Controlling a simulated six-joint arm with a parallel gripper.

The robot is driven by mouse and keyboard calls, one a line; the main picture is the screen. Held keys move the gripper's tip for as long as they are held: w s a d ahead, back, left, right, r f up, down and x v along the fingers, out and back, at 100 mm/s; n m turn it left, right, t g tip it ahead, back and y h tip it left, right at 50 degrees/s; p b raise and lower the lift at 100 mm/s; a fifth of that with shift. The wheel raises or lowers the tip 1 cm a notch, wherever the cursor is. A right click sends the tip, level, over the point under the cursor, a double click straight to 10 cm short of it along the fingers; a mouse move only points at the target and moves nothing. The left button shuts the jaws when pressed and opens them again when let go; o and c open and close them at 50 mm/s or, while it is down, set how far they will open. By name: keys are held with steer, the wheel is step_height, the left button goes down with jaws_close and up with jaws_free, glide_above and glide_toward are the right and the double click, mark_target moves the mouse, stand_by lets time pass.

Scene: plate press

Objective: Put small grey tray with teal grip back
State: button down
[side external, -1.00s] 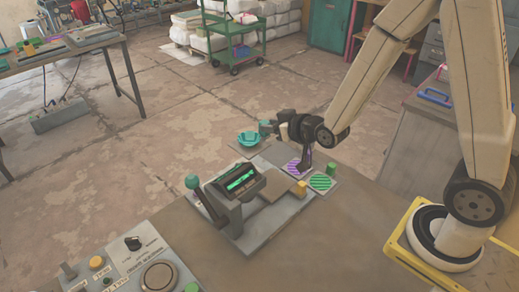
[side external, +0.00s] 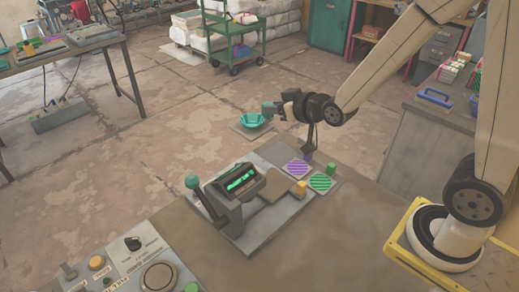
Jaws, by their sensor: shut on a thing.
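The small grey tray (side external: 238,130) is in the air beyond the far edge of the bench, roughly level. A teal bowl (side external: 252,119) sits on it. My gripper (side external: 276,108) is shut on the teal grip (side external: 267,107) at the tray's right side. The fingers' exact contact is too small to see. The press (side external: 240,190) stands on the bench in front, with a teal-knobbed lever and a lit green panel. A purple striped pad (side external: 297,168) and a green striped pad (side external: 320,181) lie to the right of the press.
A yellow block (side external: 300,187) and a green block (side external: 331,169) stand near the pads. A control panel (side external: 125,262) with buttons is at the front left. A cabinet (side external: 425,135) with a blue-handled item stands at the right. Open floor lies behind the bench.

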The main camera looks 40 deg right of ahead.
steer(key=s+d, duration=0.2)
steer(key=d, duration=0.4)
step_height(320, 180, down, 12)
steer(key=shift+a+f, duration=0.2)
stand_by(0.5)
steer(key=shift+f, duration=0.1)
steer(key=shift+f, duration=2.8)
steer(key=shift+s+f, duration=0.1)
steer(key=shift+f, duration=1.8)
steer(key=shift+f, duration=0.2)
